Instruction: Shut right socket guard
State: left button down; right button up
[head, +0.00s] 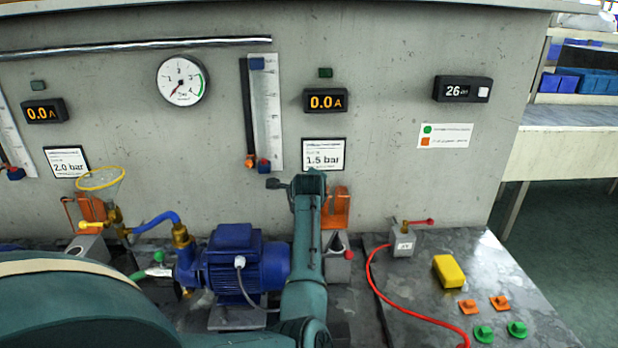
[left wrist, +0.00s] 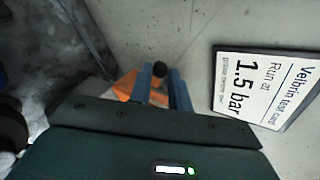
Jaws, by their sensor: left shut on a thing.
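The right socket guard (head: 337,206) is orange and stands upright near the back wall, above a grey socket block (head: 346,254); my left arm hides part of both. In the left wrist view the orange guard (left wrist: 126,84) shows behind the fingers. How the knob joins the guard is hidden. In the head view the fingertips are hidden behind my wrist. My right gripper is not in view.
A blue pump motor (head: 238,262) stands just left of my left arm. A 1.5 bar card (head: 323,154) hangs on the wall above. On the right are a grey box (head: 403,243) with a red cable and a yellow block (head: 449,271). Another orange guard (head: 91,207) stands at left.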

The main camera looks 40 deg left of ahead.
pick_arm(q)
jog(key=s+d+t+y+b, duration=0.1)
jog(key=s+t, duration=0.1)
jog(key=s+d+f+t+y+b, duration=0.1)
jog(key=s+d+t+y, duration=0.1)
dwell(0.7)
jog(key=shift+d+r, duration=0.1)
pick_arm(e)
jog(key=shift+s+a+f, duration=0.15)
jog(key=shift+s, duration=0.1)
pick_arm(q)
jog(key=c, duration=1.6)
grip_release()
jog(key=shift+c, duration=0.2)
jog(key=shift+o, duration=0.3)
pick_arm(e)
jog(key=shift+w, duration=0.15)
